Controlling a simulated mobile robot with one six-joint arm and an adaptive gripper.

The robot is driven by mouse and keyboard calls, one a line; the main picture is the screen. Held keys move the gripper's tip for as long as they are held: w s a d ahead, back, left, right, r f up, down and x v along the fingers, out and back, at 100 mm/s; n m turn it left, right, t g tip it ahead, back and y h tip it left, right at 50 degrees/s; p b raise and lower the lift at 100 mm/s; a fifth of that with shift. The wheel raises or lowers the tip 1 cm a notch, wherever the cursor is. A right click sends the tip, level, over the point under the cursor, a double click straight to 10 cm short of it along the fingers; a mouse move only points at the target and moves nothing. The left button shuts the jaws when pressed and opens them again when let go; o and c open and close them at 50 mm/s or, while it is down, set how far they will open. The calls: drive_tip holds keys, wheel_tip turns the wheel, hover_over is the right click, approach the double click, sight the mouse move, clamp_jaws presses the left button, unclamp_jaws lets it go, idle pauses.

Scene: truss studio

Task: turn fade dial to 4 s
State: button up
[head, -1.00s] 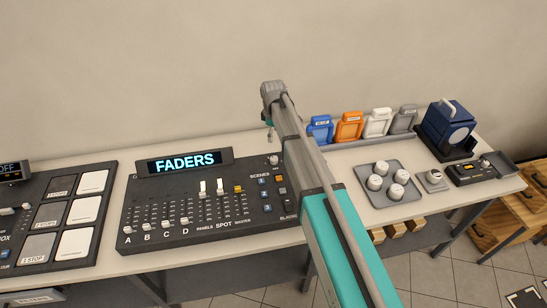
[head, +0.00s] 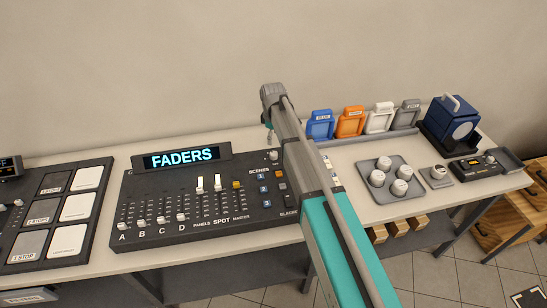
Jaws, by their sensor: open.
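The fader console (head: 150,226) lies on the table left of centre, with a lit display reading FADERS (head: 181,157) at its back. A small pale knob (head: 273,156) stands at its back right corner. Its label and pointer are too small to read, so I cannot tell its setting. My gripper (head: 268,134) hangs from the arm's far end, just behind and above this knob in the picture. Its jaws are small and partly hidden by the arm, but open. It appears apart from the knob and holds nothing visible. My arm hides the console's right edge.
A panel of large pads (head: 37,258) lies at left. A wall stands behind.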

sight(274, 153)
drive_tip(key=shift+w+d+f+b, duration=0.1)
drive_tip(key=shift+w+f+b, duration=0.05)
drive_tip(key=shift+f+b, duration=4.45)
drive_tip(key=shift+f, duration=0.1)
drive_tip(key=shift+c, duration=0.2)
clamp_jaws()
